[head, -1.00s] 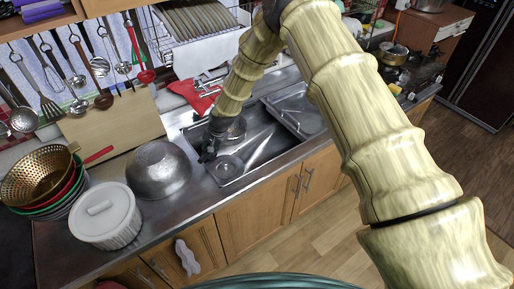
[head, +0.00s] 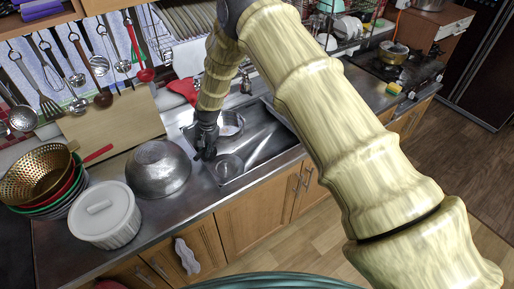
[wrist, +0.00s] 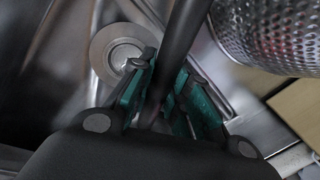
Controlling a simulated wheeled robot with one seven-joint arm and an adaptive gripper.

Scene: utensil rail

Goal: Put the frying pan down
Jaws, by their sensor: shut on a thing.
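The frying pan (head: 231,124) shows in the head view as a round metal pan over the back left of the sink (head: 262,150), partly hidden by my wrist. I cannot tell whether its base touches the sink floor. My gripper (head: 206,151) is at the sink's left side. In the wrist view, the green-padded fingers of my gripper (wrist: 160,100) are closed around a dark handle (wrist: 184,35), which runs up out of the picture. The pan's body is not clear in that view.
A white lidded pot (head: 105,215) and a stack with a gold colander (head: 36,174) stand farther left. Utensils hang on the wall. A red cloth (head: 183,91) lies behind the sink.

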